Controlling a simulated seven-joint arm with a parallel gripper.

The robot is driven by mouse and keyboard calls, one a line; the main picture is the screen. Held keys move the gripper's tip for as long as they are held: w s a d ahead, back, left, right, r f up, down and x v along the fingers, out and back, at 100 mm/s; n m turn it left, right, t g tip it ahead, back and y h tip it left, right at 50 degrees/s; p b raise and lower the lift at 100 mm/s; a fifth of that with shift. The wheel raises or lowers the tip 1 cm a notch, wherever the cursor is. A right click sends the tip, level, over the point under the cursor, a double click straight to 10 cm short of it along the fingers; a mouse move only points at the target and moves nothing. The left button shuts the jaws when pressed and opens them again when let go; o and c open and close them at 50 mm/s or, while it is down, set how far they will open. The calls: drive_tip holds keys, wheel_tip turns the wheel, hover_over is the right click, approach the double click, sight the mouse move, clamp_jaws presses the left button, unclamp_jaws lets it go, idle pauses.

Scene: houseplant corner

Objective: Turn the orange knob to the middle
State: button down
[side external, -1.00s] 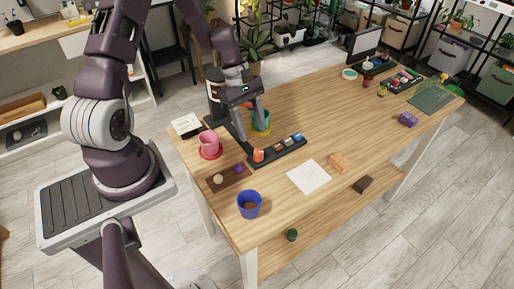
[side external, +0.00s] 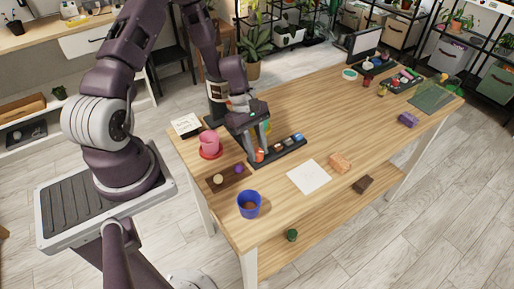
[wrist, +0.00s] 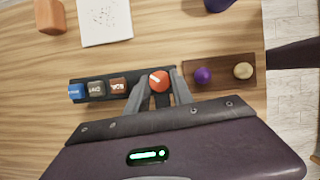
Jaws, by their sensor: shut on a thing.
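The orange knob (wrist: 159,81) sits at one end of a dark strip base (wrist: 104,96), with a pale pointer line on its top. The knob also shows in the side view (side external: 259,155), partly behind my fingers, on the base (side external: 291,148). My gripper (wrist: 157,86) is around the knob, one finger on each side, shut on it. In the side view my gripper (side external: 257,152) points down at the base's near left end. The fingers hide part of the base. Blue, grey and brown knobs (wrist: 96,88) stand in a row along the same base.
A dark wooden tray (side external: 213,186) with a purple ball and a cream ball lies close beside the base. A pink pot (side external: 209,144) and a blue pot (side external: 249,205) stand nearby. White paper (side external: 309,177) and an orange block (side external: 340,163) lie to the right.

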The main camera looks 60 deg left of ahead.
drive_tip(key=shift+m, duration=0.3)
drive_tip(key=m+g, duration=0.1)
drive_tip(key=m, duration=0.1)
drive_tip(key=m+g, duration=0.1)
drive_tip(key=m, duration=0.1)
drive_tip(key=shift+w+m, duration=0.2)
drive_tip(key=shift+m, duration=0.1)
drive_tip(key=shift+d+m+g+y, duration=0.1)
drive_tip(key=shift+m+g+y, duration=0.25)
drive_tip(key=shift+m, duration=0.8)
drive_tip(key=shift+m+g+y, duration=0.15)
drive_tip(key=shift+m+g, duration=0.3)
drive_tip(key=shift+m, duration=0.7)
drive_tip(key=c, duration=1.1)
unclamp_jaws()
drive_tip(key=shift+w+r, duration=0.1)
drive_tip(key=shift+r, duration=0.05)
drive_tip(key=v, duration=0.6)
drive_tip(key=shift+w+r, duration=0.1)
drive_tip(key=shift+r, duration=0.3)
